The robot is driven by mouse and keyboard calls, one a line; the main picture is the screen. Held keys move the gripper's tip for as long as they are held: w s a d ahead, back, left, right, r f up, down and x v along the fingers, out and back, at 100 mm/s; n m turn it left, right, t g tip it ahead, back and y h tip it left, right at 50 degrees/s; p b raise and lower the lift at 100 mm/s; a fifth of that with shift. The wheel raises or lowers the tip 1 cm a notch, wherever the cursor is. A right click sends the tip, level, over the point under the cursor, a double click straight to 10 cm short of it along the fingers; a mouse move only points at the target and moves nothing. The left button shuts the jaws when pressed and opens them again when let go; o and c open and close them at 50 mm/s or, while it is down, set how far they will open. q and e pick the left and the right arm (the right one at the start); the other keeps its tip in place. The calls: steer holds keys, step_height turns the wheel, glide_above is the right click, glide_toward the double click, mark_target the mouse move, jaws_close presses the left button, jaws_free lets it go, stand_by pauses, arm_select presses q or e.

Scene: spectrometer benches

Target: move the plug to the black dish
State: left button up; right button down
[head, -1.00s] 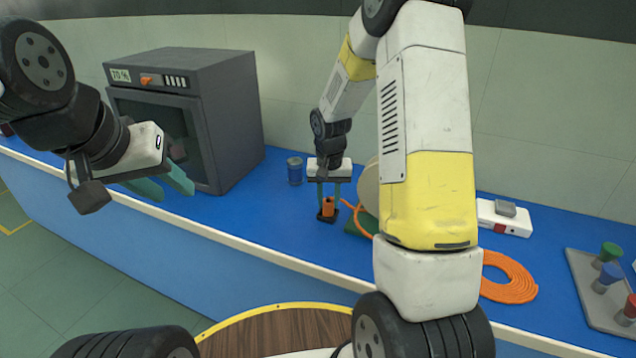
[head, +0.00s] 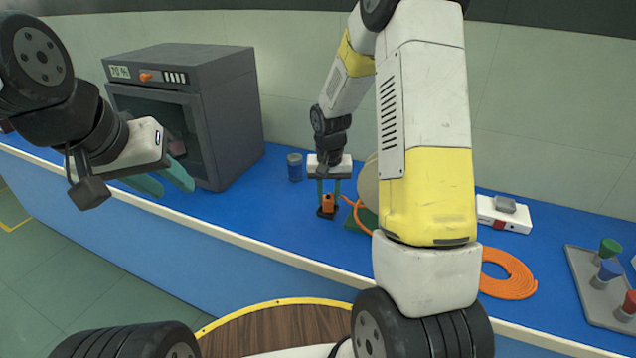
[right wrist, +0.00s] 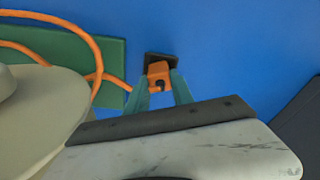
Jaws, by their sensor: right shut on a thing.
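The orange plug (head: 328,202) is between the fingertips of my right gripper (head: 328,196), low over a small black dish (head: 326,214) on the blue bench. In the right wrist view the plug (right wrist: 158,75) sits within the outline of the black dish (right wrist: 150,59), and the right gripper (right wrist: 160,88) is shut on it. An orange cable (right wrist: 98,50) runs from the plug to the left in that view. I cannot tell whether the plug's underside touches the dish. My left gripper (head: 162,184) is open and empty, in front of the grey oven.
A green board (right wrist: 105,55) and a cream round object lie beside the plug. A coiled orange cable (head: 510,275), white box (head: 505,215) and knobbed tray (head: 590,300) are at right.

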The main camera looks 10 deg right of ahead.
steer(key=shift+r, duration=0.2)
stand_by(0.4)
steer(key=shift+r, duration=0.5)
steer(key=shift+r, duration=0.1)
steer(key=shift+f, duration=0.85)
stand_by(0.6)
steer(key=shift+r, duration=0.15)
steer(key=shift+r, duration=0.65)
steer(key=shift+f, duration=0.75)
stand_by(0.7)
